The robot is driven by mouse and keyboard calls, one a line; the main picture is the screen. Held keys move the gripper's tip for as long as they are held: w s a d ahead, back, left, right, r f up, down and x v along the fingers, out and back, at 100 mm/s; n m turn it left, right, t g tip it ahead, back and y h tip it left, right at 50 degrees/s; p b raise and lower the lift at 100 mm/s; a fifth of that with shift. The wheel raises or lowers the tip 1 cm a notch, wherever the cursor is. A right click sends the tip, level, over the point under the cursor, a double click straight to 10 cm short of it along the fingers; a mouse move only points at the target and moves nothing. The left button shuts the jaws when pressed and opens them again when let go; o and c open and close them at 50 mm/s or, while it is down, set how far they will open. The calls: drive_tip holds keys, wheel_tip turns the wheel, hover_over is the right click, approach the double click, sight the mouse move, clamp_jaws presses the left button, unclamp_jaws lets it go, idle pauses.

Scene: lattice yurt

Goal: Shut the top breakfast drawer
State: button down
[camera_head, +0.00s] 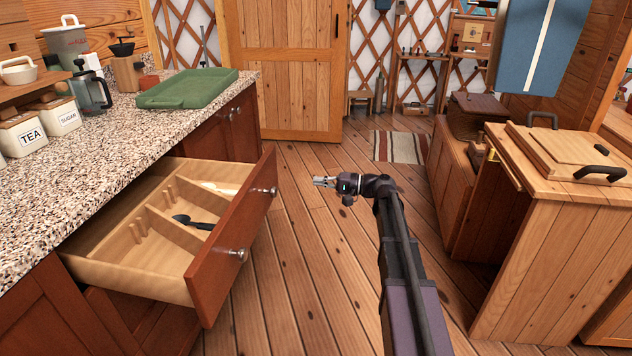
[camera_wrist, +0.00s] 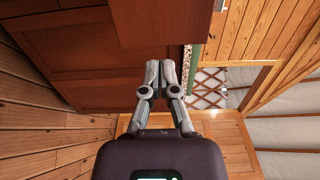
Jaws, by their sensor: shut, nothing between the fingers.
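The top drawer (camera_head: 238,242) stands pulled well out from under the speckled counter, its red-brown front carrying two round metal knobs. Inside are wooden dividers, a dark spoon-like utensil (camera_head: 192,222) and a pale utensil (camera_head: 218,188). My gripper (camera_head: 318,182) is shut and empty, to the right of the drawer front and apart from it, with the fingers pointing left toward it. In the wrist view my gripper (camera_wrist: 160,68) has its fingertips together in front of red-brown cabinet wood (camera_wrist: 90,60). Which panel the fingertips face there is hard to tell.
The speckled counter (camera_head: 150,130) holds a green tray (camera_head: 187,88), canisters and a glass jug. A wooden cabinet (camera_head: 545,220) with a lidded top stands at the right. The plank floor between is open, with a striped rug (camera_head: 400,146) near the door.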

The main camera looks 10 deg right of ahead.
sight(273, 176)
drive_tip(key=x, duration=1.2)
drive_tip(key=shift+a, duration=0.1)
